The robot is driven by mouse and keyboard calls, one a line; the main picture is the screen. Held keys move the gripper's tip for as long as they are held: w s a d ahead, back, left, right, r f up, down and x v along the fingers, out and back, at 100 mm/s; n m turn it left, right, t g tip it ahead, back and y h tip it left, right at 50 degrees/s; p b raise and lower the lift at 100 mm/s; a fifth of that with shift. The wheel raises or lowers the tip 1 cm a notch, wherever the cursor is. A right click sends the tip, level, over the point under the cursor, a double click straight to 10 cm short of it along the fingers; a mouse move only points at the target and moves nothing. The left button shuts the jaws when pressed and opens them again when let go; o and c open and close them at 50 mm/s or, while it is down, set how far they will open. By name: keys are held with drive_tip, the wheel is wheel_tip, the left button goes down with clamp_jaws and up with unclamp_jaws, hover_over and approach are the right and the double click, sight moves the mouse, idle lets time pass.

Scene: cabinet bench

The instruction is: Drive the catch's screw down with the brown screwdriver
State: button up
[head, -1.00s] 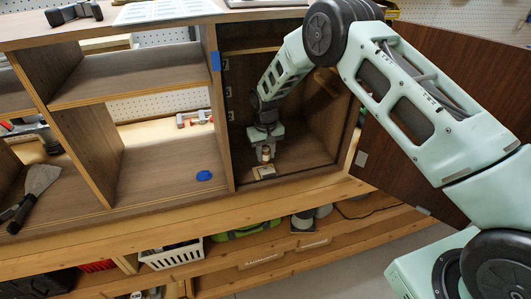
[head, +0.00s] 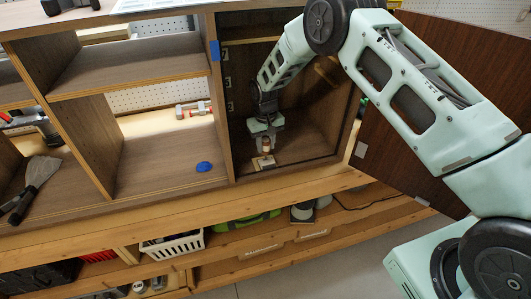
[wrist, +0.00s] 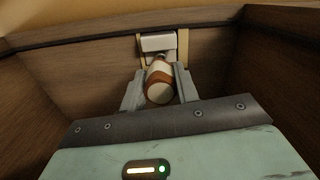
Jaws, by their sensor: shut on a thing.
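The brown screwdriver (head: 266,147) is held in my gripper (head: 266,145) inside the right cabinet bay, its handle end toward the wrist camera. In the wrist view the screwdriver (wrist: 159,80), brown with a pale end and band, sits between the two grey fingers (wrist: 159,87), which are shut on it. The catch (head: 263,160) is a small pale piece on the bay floor just below the gripper. In the wrist view the catch (wrist: 158,42) shows as a white block on a tan plate beyond the screwdriver. The screw and the screwdriver's tip are hidden, so their contact cannot be told.
The bay's side walls (head: 235,110) stand close around my arm. The dark door (head: 430,110) hangs open on the right.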

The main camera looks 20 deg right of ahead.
wheel_tip(320, 180, up, 7)
drive_tip(key=shift+f+p, duration=0.1)
drive_tip(key=shift+p, duration=1.05)
drive_tip(key=shift+f+b, duration=1.8)
drive_tip(key=shift+f, duration=1.25)
drive_tip(key=shift+f+b, duration=0.35)
drive_tip(key=shift+b, duration=0.1)
